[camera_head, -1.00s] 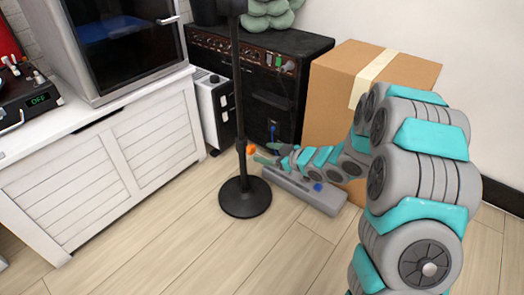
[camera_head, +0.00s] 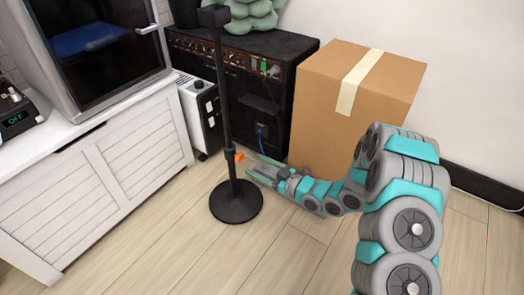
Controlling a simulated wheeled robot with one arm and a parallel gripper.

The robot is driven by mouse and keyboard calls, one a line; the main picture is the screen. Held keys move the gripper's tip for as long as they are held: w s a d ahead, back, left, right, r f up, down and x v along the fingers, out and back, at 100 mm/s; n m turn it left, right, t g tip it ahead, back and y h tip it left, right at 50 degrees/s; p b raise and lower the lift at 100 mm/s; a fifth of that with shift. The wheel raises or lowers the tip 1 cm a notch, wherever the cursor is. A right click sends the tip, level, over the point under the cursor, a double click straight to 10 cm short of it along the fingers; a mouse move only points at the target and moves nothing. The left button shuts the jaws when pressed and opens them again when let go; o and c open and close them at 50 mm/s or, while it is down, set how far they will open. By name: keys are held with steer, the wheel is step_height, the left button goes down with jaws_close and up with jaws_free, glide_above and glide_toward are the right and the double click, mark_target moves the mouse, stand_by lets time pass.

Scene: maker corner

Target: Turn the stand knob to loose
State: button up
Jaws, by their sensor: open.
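The black stand (camera_head: 222,90) rises upright from a round base (camera_head: 236,203) on the wooden floor. An orange knob (camera_head: 239,156) sits on the right side of its pole, low down at a dark collar. My gripper (camera_head: 255,170) reaches in from the right, just right of the pole and close to the knob. Its fingers are open and hold nothing. They are small and thin in this view, so I cannot tell whether a finger touches the knob. The knob's markings are too small to read.
A black amplifier (camera_head: 293,62) stands behind the stand, with a taped cardboard box (camera_head: 330,125) to its right. A small white heater-like unit (camera_head: 199,112) and a white cabinet (camera_head: 130,160) are on the left. The floor (camera_head: 140,250) in front is clear.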

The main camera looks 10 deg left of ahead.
mark_target(242, 158)
steer(key=shift+a, duration=0.1)
steer(key=shift+x, duration=3.75)
steer(key=shift+c, duration=0.3)
steer(key=shift+b, duration=0.3)
jaws_close()
